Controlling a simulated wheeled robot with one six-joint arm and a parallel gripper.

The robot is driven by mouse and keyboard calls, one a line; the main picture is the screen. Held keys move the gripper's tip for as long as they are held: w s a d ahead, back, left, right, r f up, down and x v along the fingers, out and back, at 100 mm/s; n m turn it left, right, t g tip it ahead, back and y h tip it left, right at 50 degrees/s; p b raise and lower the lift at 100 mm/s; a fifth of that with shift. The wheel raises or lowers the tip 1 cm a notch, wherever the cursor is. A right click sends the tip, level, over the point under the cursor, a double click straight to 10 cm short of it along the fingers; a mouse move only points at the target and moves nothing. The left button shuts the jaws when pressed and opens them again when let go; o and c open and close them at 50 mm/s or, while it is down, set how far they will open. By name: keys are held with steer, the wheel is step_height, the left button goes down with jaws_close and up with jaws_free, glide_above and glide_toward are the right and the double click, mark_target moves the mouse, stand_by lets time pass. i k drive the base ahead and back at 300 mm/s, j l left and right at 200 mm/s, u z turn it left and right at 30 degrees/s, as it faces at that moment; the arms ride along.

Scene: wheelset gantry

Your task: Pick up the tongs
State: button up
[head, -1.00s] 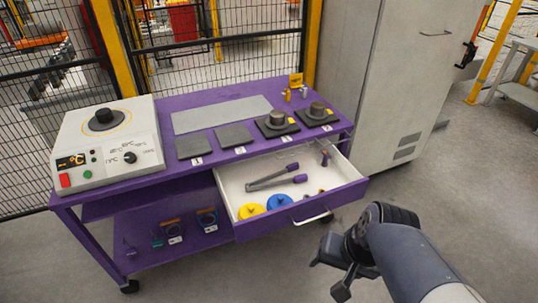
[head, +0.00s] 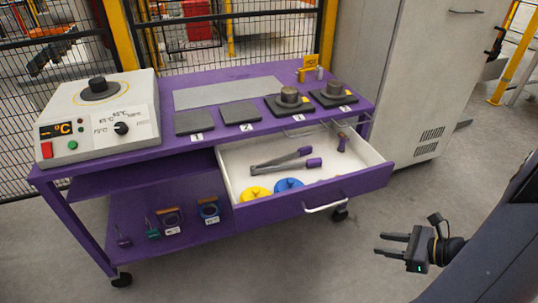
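The tongs (head: 282,160) lie in the open white drawer (head: 353,155) of the purple cart. They have grey metal arms and purple ends that point right. My gripper (head: 384,244) is at the lower right, outside the drawer and to the right of its front. Its two dark fingers are apart and point left, with nothing between them.
The cart top (head: 243,76) holds a heater box (head: 98,115) and numbered pads. A grey cabinet (head: 400,80) stands right of the cart.

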mark_target(308, 150)
steer(key=i+l+u, duration=0.2)
steer(key=i+u, duration=0.15)
steer(key=i+l+u, duration=0.75)
steer(key=k+j, duration=0.05)
steer(key=j, duration=0.05)
